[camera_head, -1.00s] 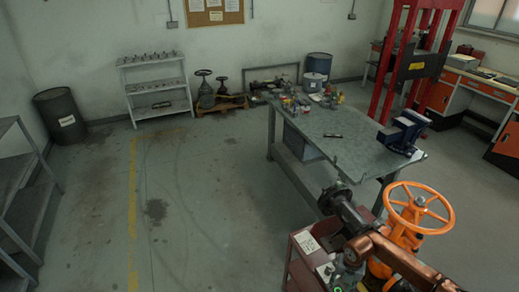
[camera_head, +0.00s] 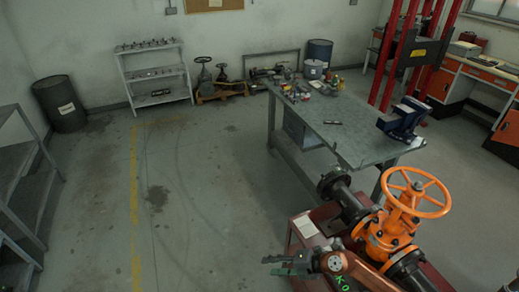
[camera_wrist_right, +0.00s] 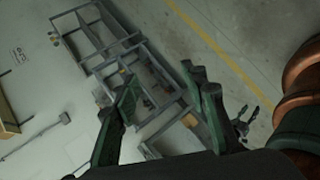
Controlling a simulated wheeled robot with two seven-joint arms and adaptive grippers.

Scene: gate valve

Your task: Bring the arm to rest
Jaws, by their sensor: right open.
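My right gripper (camera_head: 268,266) is open and empty in the head view, its fingers pointing left. It is in front of the red stand (camera_head: 298,238), apart from the valve. In the right wrist view its two dark green fingers (camera_wrist_right: 163,92) are spread with nothing between them. The orange gate valve (camera_head: 388,230) with its upright stem and orange handwheel (camera_head: 417,192) stands to the right of the gripper; my right forearm covers part of its lower side. My left gripper does not show in the head view. A small dark forked shape (camera_wrist_right: 240,123) in the wrist view is too unclear to name.
A grey workbench (camera_head: 345,145) with a blue vise (camera_head: 403,120) stands behind the valve. A grey shelf (camera_head: 25,190) is at the left edge, a white rack (camera_head: 155,75) and a dark drum (camera_head: 60,103) at the back wall. The floor (camera_head: 200,190) between is clear.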

